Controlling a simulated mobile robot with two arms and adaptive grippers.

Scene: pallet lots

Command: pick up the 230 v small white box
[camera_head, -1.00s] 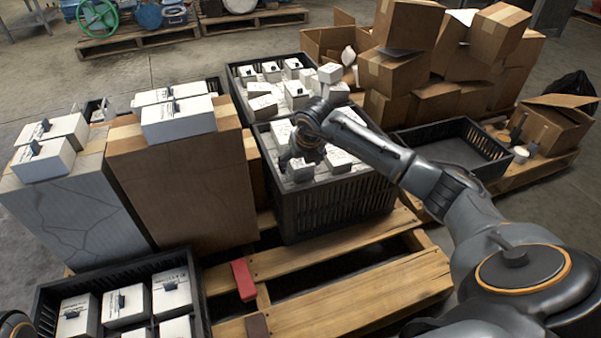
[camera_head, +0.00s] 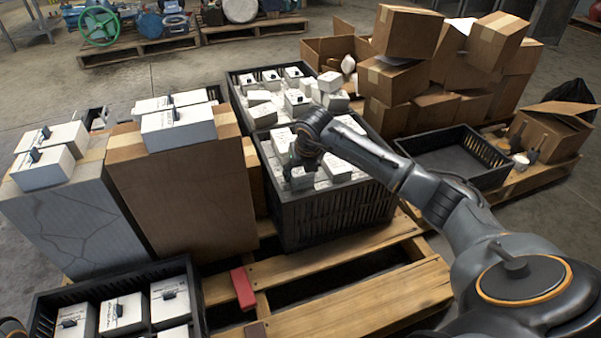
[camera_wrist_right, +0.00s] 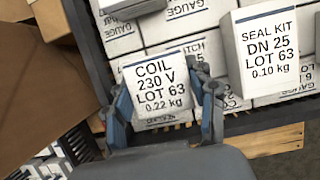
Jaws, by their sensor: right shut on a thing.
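The small white box (camera_wrist_right: 158,88) is labelled "COIL 230 V LOT 63 0.22 kg" in the right wrist view. My right gripper (camera_wrist_right: 166,105) is shut on it, with one finger on each side. In the head view my right gripper (camera_head: 301,165) is over the left side of the middle black crate (camera_head: 335,212), and its arm hides part of the crate. White boxes lie in that crate. A "SEAL KIT DN 25" box (camera_wrist_right: 262,52) is to the right of the held box. My left gripper is not in view.
Another black crate with white boxes (camera_head: 272,96) stands behind. An empty black crate (camera_head: 455,160) is to the right. Tall cartons (camera_head: 185,190) topped by white boxes stand at left. A front-left crate (camera_head: 195,275) holds white boxes. A red block (camera_head: 243,287) lies on the pallet (camera_head: 340,290).

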